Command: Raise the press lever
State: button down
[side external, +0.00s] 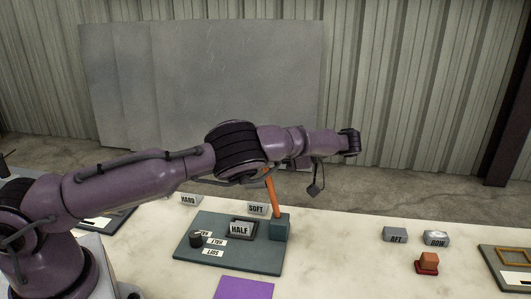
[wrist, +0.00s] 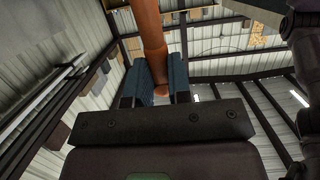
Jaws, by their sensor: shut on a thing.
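The press lever is an orange bar (side external: 273,196) in the side external view. It rises from a teal block (side external: 280,228) at the right edge of a dark teal board (side external: 200,258), leaning slightly left. Its upper end is hidden behind my arm. In the wrist view the orange lever (wrist: 149,30) runs down between the blue-padded fingers of my gripper (wrist: 161,82). My gripper is shut on the lever. In the side external view my arm hides the fingers and their hold.
The board carries a HALF block (side external: 240,229), a dark round piece (side external: 196,239) and paper labels. HARD (side external: 189,200) and SOFT (side external: 257,208) signs stand behind it. A purple mat (side external: 245,288) lies in front. A red-based block (side external: 427,263) stands right; the table between is clear.

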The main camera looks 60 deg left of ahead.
dwell(0.3)
jog(key=c, duration=1)
grip_release()
jog(key=shift+c, duration=0.2)
jog(key=shift+r, duration=0.3)
notch_tip(320, 180, up, 3)
jog(key=shift+f, duration=0.1)
jog(key=s+d+r, duration=0.2)
jog(key=s+r, duration=0.7)
jog(key=s, duration=0.5)
jog(key=shift+r, duration=0.3)
